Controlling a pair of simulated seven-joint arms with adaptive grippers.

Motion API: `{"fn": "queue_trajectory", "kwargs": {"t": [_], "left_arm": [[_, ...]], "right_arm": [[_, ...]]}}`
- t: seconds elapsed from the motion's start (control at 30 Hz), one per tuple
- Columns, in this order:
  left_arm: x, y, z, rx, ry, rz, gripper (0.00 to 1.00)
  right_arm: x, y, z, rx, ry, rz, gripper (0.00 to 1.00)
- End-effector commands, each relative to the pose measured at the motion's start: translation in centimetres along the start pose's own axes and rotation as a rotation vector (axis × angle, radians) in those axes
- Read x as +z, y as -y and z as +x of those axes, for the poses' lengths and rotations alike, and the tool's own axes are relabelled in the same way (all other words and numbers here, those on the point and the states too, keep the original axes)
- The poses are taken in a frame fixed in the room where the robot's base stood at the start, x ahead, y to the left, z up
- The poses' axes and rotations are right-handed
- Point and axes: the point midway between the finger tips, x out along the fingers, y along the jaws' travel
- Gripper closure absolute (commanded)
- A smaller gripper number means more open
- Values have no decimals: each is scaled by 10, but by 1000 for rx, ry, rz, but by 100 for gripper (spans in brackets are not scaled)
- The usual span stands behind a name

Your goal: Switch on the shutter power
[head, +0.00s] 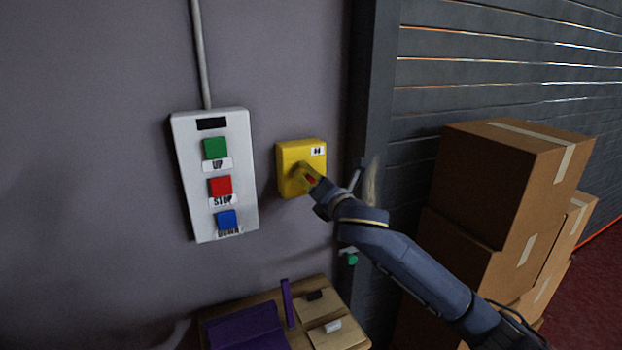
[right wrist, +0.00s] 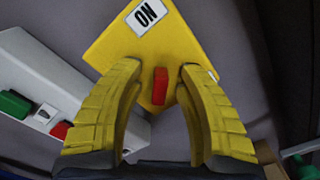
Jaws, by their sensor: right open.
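The yellow switch box (head: 290,150) is mounted on the wall to the right of the white control panel. In the right wrist view the box (right wrist: 150,45) shows an "ON" label and a red switch lever (right wrist: 160,86). My right gripper (head: 309,174) is at the front of the box. In the right wrist view its yellow fingers (right wrist: 162,82) are open, one on each side of the red lever. I cannot tell whether either finger touches it. My left gripper is not in view.
The white control panel (head: 186,180) has green UP, red STOP and blue DOWN buttons. A small table (head: 328,301) with purple pieces stands below. Stacked cardboard boxes (head: 490,190) stand at the right before the grey slatted shutter (head: 480,60).

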Motion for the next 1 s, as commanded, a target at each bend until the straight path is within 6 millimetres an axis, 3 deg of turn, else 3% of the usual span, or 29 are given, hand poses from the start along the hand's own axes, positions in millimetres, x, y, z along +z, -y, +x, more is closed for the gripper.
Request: {"fn": "queue_trajectory", "kwargs": {"t": [0.23, 0.57, 1.0], "left_arm": [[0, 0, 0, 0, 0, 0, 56], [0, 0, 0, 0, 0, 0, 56], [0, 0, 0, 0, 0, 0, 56]], "right_arm": [[0, 0, 0, 0, 0, 0, 61], [0, 0, 0, 0, 0, 0, 99], [0, 0, 0, 0, 0, 41, 100]]}}
